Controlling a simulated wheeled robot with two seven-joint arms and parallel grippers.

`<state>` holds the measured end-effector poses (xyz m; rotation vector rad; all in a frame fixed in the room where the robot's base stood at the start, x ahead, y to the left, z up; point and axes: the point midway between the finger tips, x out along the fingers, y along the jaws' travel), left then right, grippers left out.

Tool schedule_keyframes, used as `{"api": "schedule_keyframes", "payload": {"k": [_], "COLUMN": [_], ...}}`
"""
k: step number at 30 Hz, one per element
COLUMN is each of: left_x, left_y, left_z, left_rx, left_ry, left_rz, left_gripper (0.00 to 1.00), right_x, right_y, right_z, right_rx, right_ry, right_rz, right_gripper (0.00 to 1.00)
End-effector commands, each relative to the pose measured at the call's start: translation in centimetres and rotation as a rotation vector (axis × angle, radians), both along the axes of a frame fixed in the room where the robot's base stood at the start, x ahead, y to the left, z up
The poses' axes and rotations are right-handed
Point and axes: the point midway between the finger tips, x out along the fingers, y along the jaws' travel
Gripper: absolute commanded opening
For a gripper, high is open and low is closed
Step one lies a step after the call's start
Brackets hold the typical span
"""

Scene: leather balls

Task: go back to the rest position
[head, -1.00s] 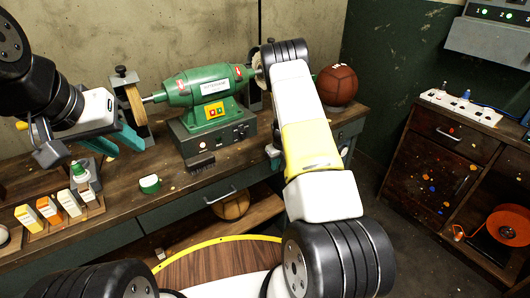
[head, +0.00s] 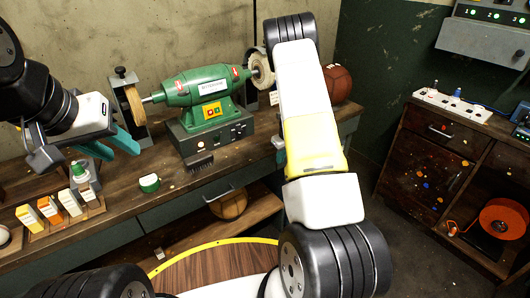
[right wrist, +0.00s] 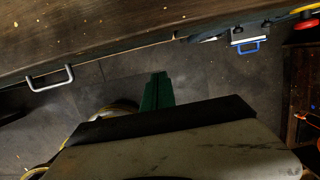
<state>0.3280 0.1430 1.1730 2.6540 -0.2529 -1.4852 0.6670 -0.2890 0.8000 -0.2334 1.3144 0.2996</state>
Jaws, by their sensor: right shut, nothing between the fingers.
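My left gripper (head: 108,147) has teal fingers that stand apart, with nothing seen between them. It hangs over the left part of the wooden bench, in front of the grinder's left wheel. My right arm (head: 312,130) reaches up through the middle of the head view, and its gripper is hidden there. In the right wrist view the green fingers of my right gripper (right wrist: 157,92) are together and empty, over dark floor beside the bench front. A reddish-brown leather ball (head: 338,84) sits on the bench at right, partly behind my right arm. Another ball (head: 229,205) lies on the lower shelf.
A green bench polisher (head: 207,97) stands on the bench (head: 172,193). A low cabinet (head: 430,165) with a power strip (head: 455,106) is at right. Dark floor lies clear between bench and cabinet.

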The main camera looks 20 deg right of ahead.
Motion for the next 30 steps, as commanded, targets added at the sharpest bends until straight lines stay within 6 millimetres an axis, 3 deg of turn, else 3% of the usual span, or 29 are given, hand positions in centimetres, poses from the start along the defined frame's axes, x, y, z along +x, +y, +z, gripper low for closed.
{"api": "schedule_keyframes", "payload": {"k": [11,14,20,24,30], "left_x": [0.0,0.0,0.0,0.0,0.0], "left_y": [0.0,0.0,0.0,0.0,0.0], "left_z": [0.0,0.0,0.0,0.0,0.0], "left_rx": [0.000,0.000,0.000,0.000,0.000], "left_ry": [0.000,0.000,0.000,0.000,0.000], "left_rz": [0.000,0.000,0.000,0.000,0.000], "left_gripper": [0.36,0.36,0.36,0.36,0.36], "right_x": [-1.0,-1.5,-5.0,-8.9,-15.8], "right_y": [0.4,1.9,6.1,8.8,12.0], "right_z": [4.9,8.7,18.7,24.8,31.7], "right_rx": [0.002,0.000,-0.048,-0.127,-0.306], "right_ry": [-0.018,-0.058,-0.193,-0.297,-0.435], "right_rz": [0.064,0.205,0.658,0.997,1.484], "right_gripper": [0.00,0.00,0.00,0.00,0.00]}}
